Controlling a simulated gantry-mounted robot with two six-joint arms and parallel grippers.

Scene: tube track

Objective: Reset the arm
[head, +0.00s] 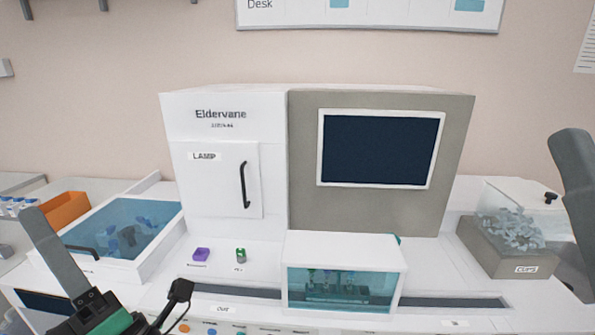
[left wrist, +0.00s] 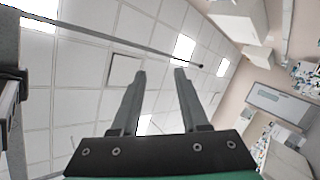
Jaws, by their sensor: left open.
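My left gripper (head: 52,250) is at the lower left of the head view, raised in front of the bench and apart from everything on it. In the left wrist view its two grey fingers (left wrist: 160,73) stand apart with nothing between them, and they point up toward the ceiling. A grey part of my right gripper (head: 574,190) shows at the right edge of the head view. The rest of it is out of frame, so its opening cannot be told.
A white Eldervane machine (head: 222,145) with a LAMP door stands mid-bench. A teal-windowed box (head: 345,250) sits over a dark track (head: 450,303). A blue-lidded tray (head: 160,250) is at left, a CUPS bin (head: 500,262) at right. Purple (head: 201,254) and green (head: 240,255) pieces sit between.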

